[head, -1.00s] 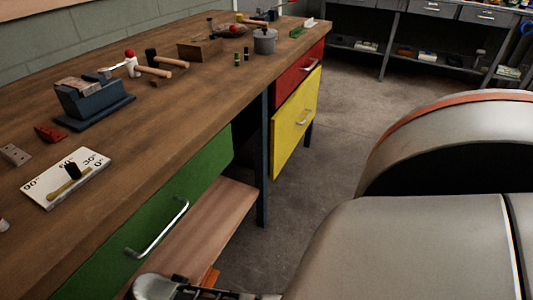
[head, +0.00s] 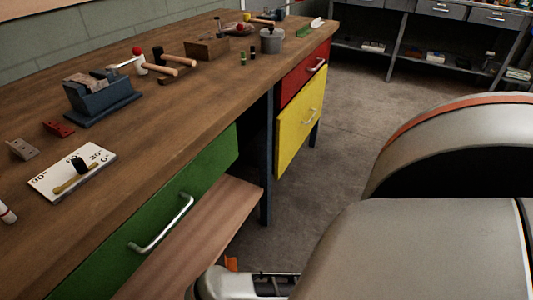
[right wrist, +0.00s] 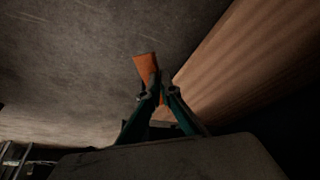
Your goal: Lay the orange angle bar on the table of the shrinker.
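The orange angle bar (right wrist: 146,67) is between the fingers of my right gripper (right wrist: 162,92) in the right wrist view. The fingers look closed on it, and it sticks out beyond them. In the head view only a small orange piece (head: 231,263) shows beside my right arm at the bottom, below the bench's lower shelf edge. A blue bench tool (head: 103,98) with a worn metal top stands on the bench at left; I cannot tell for sure that it is the shrinker. My left gripper is not in view.
The wooden bench (head: 150,130) has a green drawer (head: 150,225), a yellow door (head: 299,122) and a lower shelf (head: 205,235). A white angle board (head: 72,173), red block (head: 59,129) and hammers lie on top. A large grey curved body (head: 430,240) fills the right.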

